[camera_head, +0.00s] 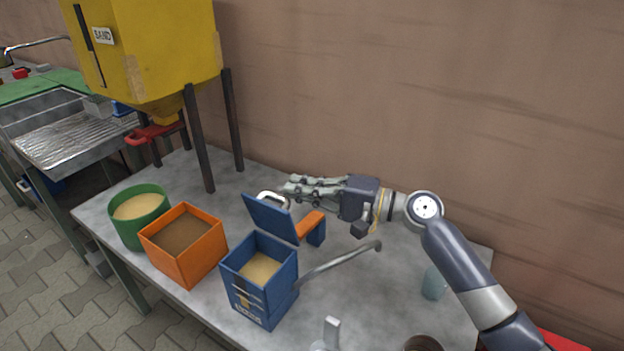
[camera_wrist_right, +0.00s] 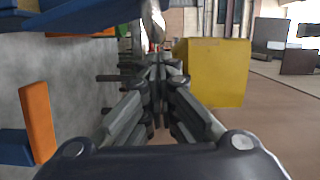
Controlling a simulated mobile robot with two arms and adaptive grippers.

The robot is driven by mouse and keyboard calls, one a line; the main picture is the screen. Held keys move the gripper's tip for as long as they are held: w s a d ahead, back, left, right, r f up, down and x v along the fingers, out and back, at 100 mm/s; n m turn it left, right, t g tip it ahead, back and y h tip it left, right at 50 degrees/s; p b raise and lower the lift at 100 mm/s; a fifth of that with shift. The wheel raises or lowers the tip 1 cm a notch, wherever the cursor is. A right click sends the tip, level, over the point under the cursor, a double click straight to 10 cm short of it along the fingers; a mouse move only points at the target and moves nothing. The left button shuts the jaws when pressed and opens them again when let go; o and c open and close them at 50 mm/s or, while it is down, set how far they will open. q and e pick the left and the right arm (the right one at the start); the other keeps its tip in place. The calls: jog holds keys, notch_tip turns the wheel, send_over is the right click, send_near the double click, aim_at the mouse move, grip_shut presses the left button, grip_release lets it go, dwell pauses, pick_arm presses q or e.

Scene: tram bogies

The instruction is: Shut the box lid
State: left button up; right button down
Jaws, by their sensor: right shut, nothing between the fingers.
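The blue box (camera_head: 240,298) stands on the grey table with sand-coloured contents inside. Its blue lid (camera_head: 270,217) is open and tilted up at the box's back edge. My right gripper (camera_head: 285,187) is shut and empty, level behind the raised lid, pointing left. I cannot tell whether it touches the lid. In the right wrist view its closed fingers (camera_wrist_right: 157,75) point toward a yellow container, with blue parts at the upper left. My left gripper is not in view.
An orange box (camera_head: 183,262) and a green round tub (camera_head: 128,232) stand left of the blue box. The yellow sand hopper (camera_head: 150,60) rises at the back left. An orange-and-blue piece (camera_head: 312,227) and a grey bent rod (camera_head: 340,260) are right of the box. A wall closes off the back.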

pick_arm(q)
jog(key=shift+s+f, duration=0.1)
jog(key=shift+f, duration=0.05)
pick_arm(e)
jog(key=shift+s+a+f, duration=0.1)
jog(key=shift+a, duration=0.05)
jog(key=shift+s, duration=0.1)
